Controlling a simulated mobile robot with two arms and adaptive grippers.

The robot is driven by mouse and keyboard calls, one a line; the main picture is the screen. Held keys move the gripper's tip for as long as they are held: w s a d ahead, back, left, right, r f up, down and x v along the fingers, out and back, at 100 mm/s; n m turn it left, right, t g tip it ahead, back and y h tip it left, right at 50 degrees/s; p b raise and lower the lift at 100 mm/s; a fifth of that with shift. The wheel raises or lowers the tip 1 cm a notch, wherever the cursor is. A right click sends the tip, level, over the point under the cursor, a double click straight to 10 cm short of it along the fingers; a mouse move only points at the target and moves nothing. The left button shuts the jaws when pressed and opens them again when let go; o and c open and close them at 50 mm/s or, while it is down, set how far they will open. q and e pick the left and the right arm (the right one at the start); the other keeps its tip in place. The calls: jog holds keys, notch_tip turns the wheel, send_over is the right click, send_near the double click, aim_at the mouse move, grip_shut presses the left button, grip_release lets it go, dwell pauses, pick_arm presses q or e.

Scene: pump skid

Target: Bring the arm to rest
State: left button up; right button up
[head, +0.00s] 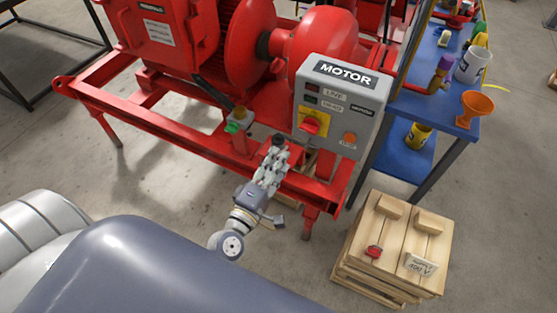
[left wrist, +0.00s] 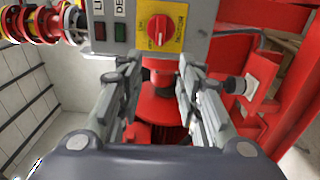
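My left gripper (head: 277,150) is in front of the red skid frame, just below and left of the grey MOTOR control box (head: 342,100). In the left wrist view its two fingers (left wrist: 160,78) are spread apart with nothing held between them. The box shows beyond the fingertips, with a red rotary knob on a yellow plate (left wrist: 160,30); the knob also shows in the head view (head: 313,123). I cannot tell the exact gap between the fingertips and the box. My right gripper is in neither view.
The red pump skid (head: 180,130) fills the back. A green-tipped fitting (head: 235,126) is left of the gripper. A blue shelf (head: 455,130) holds a funnel and cups.

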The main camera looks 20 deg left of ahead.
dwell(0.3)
pick_arm(q)
jog(key=s+f+m+g, duration=0.3)
jog(key=s+f+m, duration=0.1)
jog(key=f, duration=0.7)
jog(key=s+f+m+g+h, duration=0.1)
jog(key=s+f+m+g, duration=0.2)
jog(key=f, duration=0.7)
jog(key=s+f+m+g, duration=0.2)
jog(key=s+f+m, duration=0.2)
jog(key=f, duration=0.7)
jog(key=s+a+f+m+g, duration=0.1)
jog(key=s+f+m+g, duration=0.2)
jog(key=s, duration=0.6)
jog(key=s+a+f+m+g+y, duration=0.1)
jog(key=s+f+m+g, duration=0.2)
jog(key=s+f, duration=0.5)
jog(key=s+a+f+m+g, duration=0.1)
jog(key=s+f+m+g, duration=0.2)
jog(key=s, duration=0.7)
notch_tip(320, 180, down, 3)
jog(key=shift+a+r+y, duration=0.1)
jog(key=shift+a+y, duration=0.2)
